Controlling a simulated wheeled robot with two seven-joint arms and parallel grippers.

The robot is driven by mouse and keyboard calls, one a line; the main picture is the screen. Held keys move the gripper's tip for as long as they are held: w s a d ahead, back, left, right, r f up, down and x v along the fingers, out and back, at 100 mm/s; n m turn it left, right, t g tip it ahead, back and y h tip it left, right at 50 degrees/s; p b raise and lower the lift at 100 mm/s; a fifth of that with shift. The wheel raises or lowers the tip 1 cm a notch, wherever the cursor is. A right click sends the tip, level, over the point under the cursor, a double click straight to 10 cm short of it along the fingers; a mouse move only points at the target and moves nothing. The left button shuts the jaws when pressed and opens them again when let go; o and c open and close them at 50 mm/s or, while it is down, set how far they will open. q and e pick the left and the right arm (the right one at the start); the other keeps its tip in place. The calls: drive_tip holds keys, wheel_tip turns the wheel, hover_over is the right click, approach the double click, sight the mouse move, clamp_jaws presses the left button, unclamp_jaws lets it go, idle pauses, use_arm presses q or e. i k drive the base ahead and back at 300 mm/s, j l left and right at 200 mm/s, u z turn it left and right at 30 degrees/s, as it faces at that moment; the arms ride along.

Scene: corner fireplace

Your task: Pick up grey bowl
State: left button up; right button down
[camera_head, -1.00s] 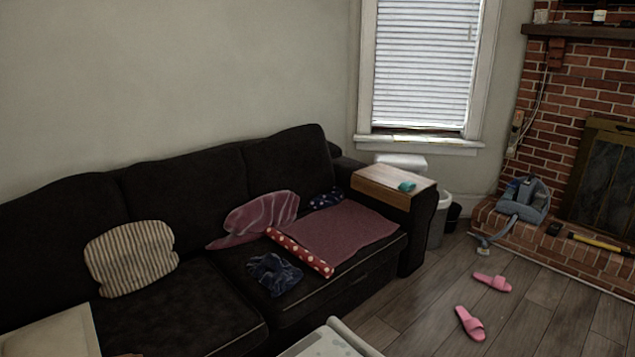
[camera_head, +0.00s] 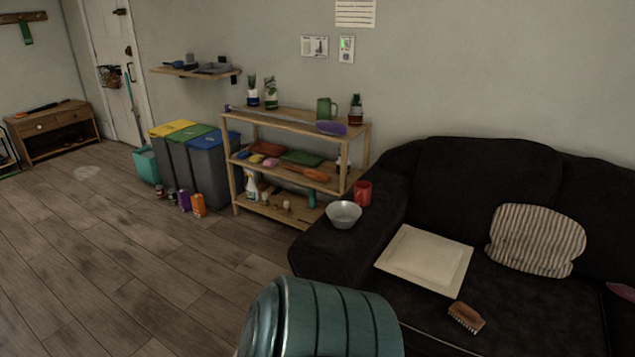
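The grey bowl (camera_head: 343,216) sits upright on the left arm of the dark sofa (camera_head: 318,252), and its inside looks empty. A red mug (camera_head: 363,192) stands just behind it to the right. Neither of my grippers shows in the head view.
A square cream plate (camera_head: 425,258), a wooden brush (camera_head: 466,317) and a striped cushion (camera_head: 537,240) lie on the sofa seat. A wooden shelf (camera_head: 290,122) stands behind the sofa arm. A ribbed teal object (camera_head: 320,318) blocks the bottom middle.

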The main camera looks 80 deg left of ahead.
sight(343, 214)
drive_tip(key=u, duration=2.6)
drive_tip(key=i+j+z, duration=0.15)
drive_tip(key=i+j, duration=0.15)
drive_tip(key=i, duration=0.3)
drive_tip(key=i+j+z, duration=0.15)
drive_tip(key=i+j, duration=0.25)
drive_tip(key=i, duration=0.2)
drive_tip(key=i+j+z, duration=0.15)
drive_tip(key=i+j, duration=0.3)
drive_tip(key=i, duration=0.1)
